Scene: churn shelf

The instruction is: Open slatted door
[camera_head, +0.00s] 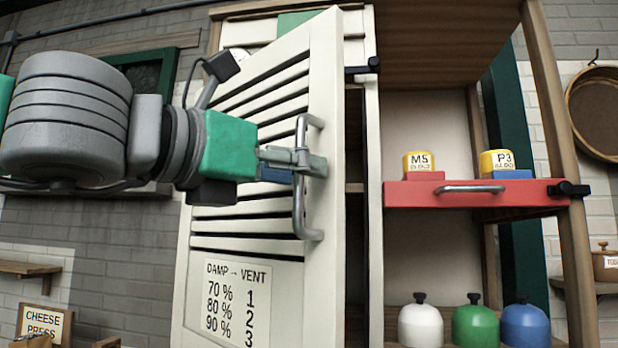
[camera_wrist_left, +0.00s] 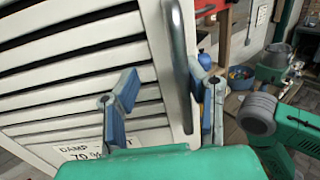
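The white slatted door (camera_head: 270,120) stands ajar, with a dark gap between its right edge and the cabinet. A grey bar handle (camera_head: 300,200) runs upright near that edge. My left gripper (camera_head: 305,163) is at the handle's middle. In the left wrist view, my left gripper (camera_wrist_left: 165,84) has its two blue-padded fingers apart, with the handle (camera_wrist_left: 178,60) between them, closer to the right finger. Contact with the handle cannot be told. The slatted door (camera_wrist_left: 80,75) fills the left of that view. My right gripper is not in view.
Right of the door, a red drawer (camera_head: 470,195) with a grey handle carries yellow-topped weights M5 (camera_head: 419,163) and P3 (camera_head: 497,160). White, green and blue knobbed weights (camera_head: 475,325) stand below. A damp-vent chart (camera_head: 232,300) is on the door. A cheese press sign (camera_head: 45,325) stands lower left.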

